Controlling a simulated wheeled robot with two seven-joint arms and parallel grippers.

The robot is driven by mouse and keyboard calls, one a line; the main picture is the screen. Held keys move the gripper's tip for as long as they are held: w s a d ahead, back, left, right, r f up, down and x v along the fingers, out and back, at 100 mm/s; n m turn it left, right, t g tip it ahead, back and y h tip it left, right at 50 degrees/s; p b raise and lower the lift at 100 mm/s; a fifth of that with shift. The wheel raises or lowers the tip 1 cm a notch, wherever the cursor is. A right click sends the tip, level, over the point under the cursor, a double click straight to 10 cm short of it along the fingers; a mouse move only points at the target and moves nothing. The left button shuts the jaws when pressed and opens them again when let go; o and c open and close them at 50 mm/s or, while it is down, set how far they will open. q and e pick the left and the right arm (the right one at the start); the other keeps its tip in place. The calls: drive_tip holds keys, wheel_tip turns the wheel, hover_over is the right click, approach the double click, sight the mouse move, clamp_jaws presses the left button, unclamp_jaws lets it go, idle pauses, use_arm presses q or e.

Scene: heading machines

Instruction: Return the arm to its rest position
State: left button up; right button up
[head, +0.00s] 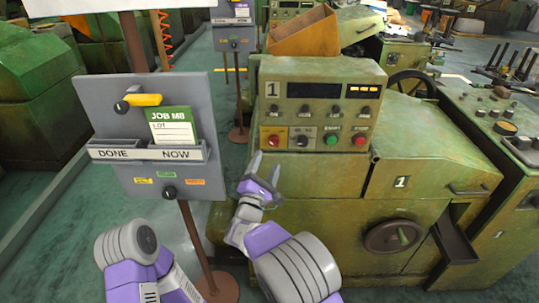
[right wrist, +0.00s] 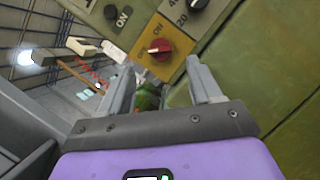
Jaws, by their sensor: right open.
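My right arm, purple and grey, reaches up in the middle of the head view. Its gripper (head: 265,168) is open and empty, just left of and below the control box (head: 318,150) of the green machine marked 1. In the right wrist view the two fingers (right wrist: 168,82) stand apart, with a red knob (right wrist: 159,48) on a yellow plate beyond their tips. I cannot tell whether a finger touches the panel. My left arm (head: 135,255) shows at the lower left of the head view; its gripper is not in view.
A handwheel (head: 392,237) sticks out at the machine's front right. Green floor lies open at the left.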

drive_tip(key=shift+s+a+f, duration=0.1)
drive_tip(key=shift+s+f, duration=0.05)
drive_tip(key=shift+s, duration=0.3)
